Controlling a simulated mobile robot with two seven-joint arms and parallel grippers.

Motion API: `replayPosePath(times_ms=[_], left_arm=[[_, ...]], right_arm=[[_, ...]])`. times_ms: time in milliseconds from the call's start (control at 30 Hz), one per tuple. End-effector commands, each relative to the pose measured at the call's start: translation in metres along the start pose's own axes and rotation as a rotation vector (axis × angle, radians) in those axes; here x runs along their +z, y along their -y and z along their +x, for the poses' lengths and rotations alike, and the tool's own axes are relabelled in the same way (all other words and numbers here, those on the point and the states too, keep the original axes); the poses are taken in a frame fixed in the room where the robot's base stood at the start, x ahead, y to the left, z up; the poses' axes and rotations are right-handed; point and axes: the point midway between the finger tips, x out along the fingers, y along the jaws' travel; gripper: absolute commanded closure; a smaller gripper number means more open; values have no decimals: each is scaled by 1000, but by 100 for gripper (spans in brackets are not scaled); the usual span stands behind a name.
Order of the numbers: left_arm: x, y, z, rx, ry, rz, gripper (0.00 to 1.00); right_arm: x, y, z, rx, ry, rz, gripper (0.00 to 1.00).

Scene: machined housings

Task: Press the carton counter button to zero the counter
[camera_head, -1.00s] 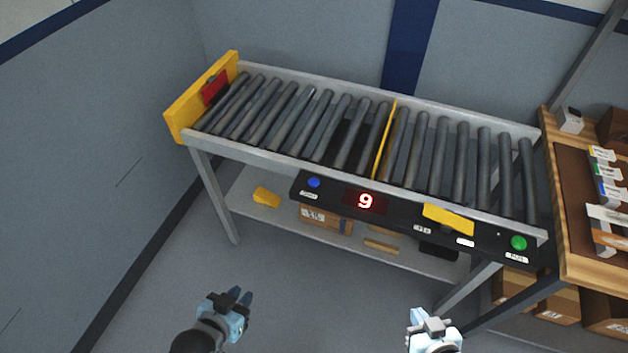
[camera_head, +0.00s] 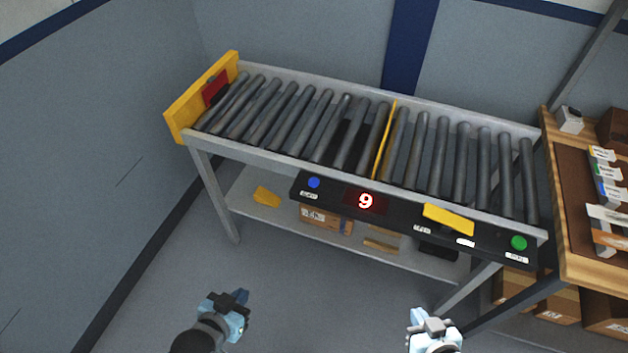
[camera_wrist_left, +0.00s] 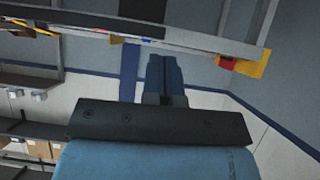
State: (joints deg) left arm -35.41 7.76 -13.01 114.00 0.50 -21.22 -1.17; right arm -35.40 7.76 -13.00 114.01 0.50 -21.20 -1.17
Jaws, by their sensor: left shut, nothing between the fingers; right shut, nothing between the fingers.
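The counter display (camera_head: 365,201) shows a red 9 on the black control panel (camera_head: 334,197) along the conveyor's front edge. A blue button (camera_head: 314,183) sits at the panel's left end, with a small white label below it. A green button (camera_head: 519,243) sits at the right end. My left gripper (camera_head: 240,297) is shut and empty, low in front of the conveyor and apart from the panel. Its shut fingers also show in the left wrist view (camera_wrist_left: 165,75). My right gripper (camera_head: 417,316) is shut and empty, below the panel's right half.
The roller conveyor (camera_head: 290,160) has a yellow end stop (camera_head: 183,108) at left and a yellow divider (camera_head: 384,140). A yellow plate (camera_head: 448,219) juts over the panel. Boxes lie on the lower shelf (camera_head: 260,215). A wooden bench (camera_head: 555,190) stands at right. Floor before the conveyor is clear.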

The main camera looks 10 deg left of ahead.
Motion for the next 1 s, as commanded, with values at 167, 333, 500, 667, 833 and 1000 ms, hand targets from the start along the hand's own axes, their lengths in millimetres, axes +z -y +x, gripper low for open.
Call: replayPosePath(times_ms=[167,333,500,667,833,1000], left_arm=[[0,0,0,0,0,0,100],[0,0,0,0,0,0,100],[0,0,0,0,0,0,100],[0,0,0,0,0,0,100],[0,0,0,0,0,0,100],[-13,2,13,-12,-57,82,100]], right_arm=[[0,0,0,0,0,0,100],[0,0,0,0,0,0,100],[0,0,0,0,0,0,100],[0,0,0,0,0,0,100],[0,0,0,0,0,0,100],[5,0,3,0,1,1,100]])
